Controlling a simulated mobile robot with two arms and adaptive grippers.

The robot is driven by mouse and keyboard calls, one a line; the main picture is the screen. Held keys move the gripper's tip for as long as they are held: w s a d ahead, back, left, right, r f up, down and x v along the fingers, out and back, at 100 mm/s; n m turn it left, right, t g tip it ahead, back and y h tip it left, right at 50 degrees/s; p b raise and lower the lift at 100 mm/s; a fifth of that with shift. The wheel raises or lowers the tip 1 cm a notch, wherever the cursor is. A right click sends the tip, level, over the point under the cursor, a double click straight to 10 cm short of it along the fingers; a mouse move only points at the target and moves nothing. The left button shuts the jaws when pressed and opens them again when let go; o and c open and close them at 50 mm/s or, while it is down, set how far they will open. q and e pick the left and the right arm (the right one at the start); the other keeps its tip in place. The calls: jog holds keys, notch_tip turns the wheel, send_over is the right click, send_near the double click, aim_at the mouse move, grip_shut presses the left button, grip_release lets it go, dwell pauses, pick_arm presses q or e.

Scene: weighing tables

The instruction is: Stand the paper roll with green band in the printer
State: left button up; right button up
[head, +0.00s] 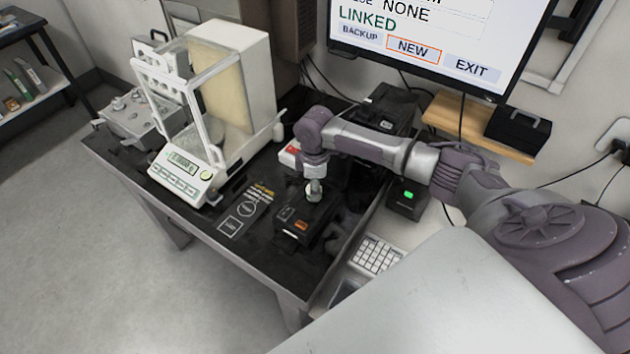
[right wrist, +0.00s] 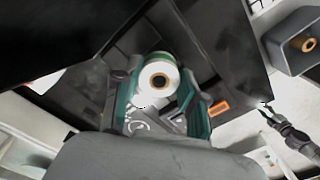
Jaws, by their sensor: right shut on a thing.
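The paper roll (right wrist: 158,82) shows end-on in the right wrist view, white with a brown core. My right gripper (head: 314,183) is shut on the roll, which is a small pale shape in the head view. The black printer (head: 300,222) lies on the table under the gripper, with an orange mark on it. Whether the roll touches the printer cannot be told. A dark jointed thing at the right wrist view's lower right may be my left gripper (right wrist: 284,126); its jaws are unclear.
A balance (head: 188,170) with its glass housing stands left on the black table (head: 235,262). A red-and-white box (head: 290,153) lies behind the printer. A keyboard (head: 376,256) and a small black device with a green light (head: 407,200) are to the right. A monitor (head: 440,35) hangs behind.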

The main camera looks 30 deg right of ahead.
jog(key=shift+f, duration=0.7)
dwell(0.4)
jog(key=o, duration=1.8)
jog(key=shift+r, duration=0.15)
notch_tip(320, 180, up, 7)
jog(key=p, duration=0.7)
jog(key=shift+r+p, duration=0.15)
jog(key=shift+p, duration=0.2)
